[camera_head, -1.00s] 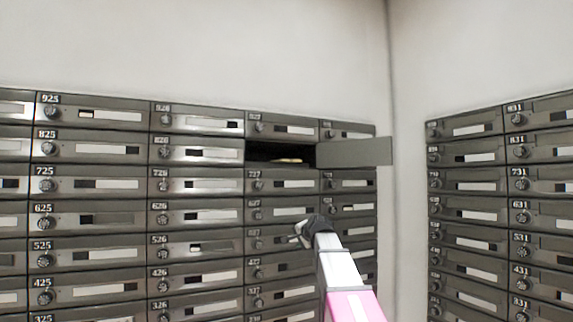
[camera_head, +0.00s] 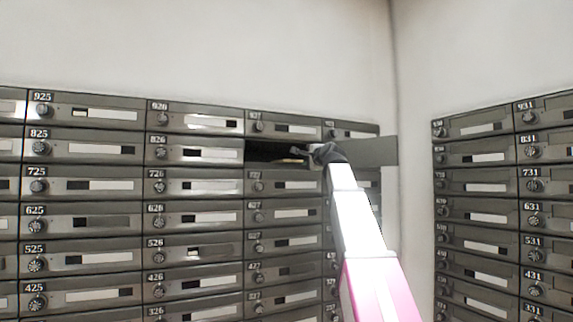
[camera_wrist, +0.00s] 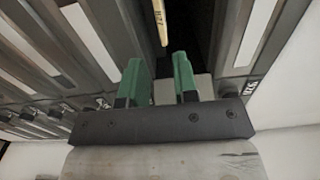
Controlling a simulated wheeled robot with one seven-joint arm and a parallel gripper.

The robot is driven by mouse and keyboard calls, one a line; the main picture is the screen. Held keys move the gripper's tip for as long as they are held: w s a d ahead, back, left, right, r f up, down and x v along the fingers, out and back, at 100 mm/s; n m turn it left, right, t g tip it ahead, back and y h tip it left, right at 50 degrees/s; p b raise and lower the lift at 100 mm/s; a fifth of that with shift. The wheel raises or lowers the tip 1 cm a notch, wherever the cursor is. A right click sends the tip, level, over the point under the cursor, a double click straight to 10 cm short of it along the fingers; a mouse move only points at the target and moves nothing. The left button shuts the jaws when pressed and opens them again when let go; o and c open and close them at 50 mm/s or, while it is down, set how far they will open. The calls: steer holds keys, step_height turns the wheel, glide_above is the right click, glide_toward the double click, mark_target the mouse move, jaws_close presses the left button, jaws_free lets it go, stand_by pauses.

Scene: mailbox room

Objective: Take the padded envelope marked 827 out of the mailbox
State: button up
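The padded envelope (camera_head: 291,160) is a thin tan strip inside the dark open mailbox (camera_head: 262,151). In the wrist view the envelope (camera_wrist: 160,24) shows edge-on, with its number marking partly readable, ahead of the gap between my fingers. My gripper (camera_head: 312,152) is at the right side of the mailbox opening. In the wrist view my gripper (camera_wrist: 159,76) is open, with green fingertips apart and nothing between them. The fingertips look short of the envelope. The envelope's far part is hidden in the dark compartment.
The open mailbox door (camera_head: 372,152) stands to the right of the opening, behind my arm. Shut mailboxes (camera_head: 195,187) surround the opening, and another bank (camera_head: 485,190) stands on the right wall. The space in front of the boxes is clear.

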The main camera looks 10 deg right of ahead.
mark_target(294, 161)
steer(key=shift+x, duration=6.3)
steer(key=shift+f, duration=0.1)
steer(key=shift+c, duration=0.3)
jaws_close()
steer(key=shift+r, duration=0.25)
steer(key=v, duration=1.9)
steer(key=shift+r, duration=0.1)
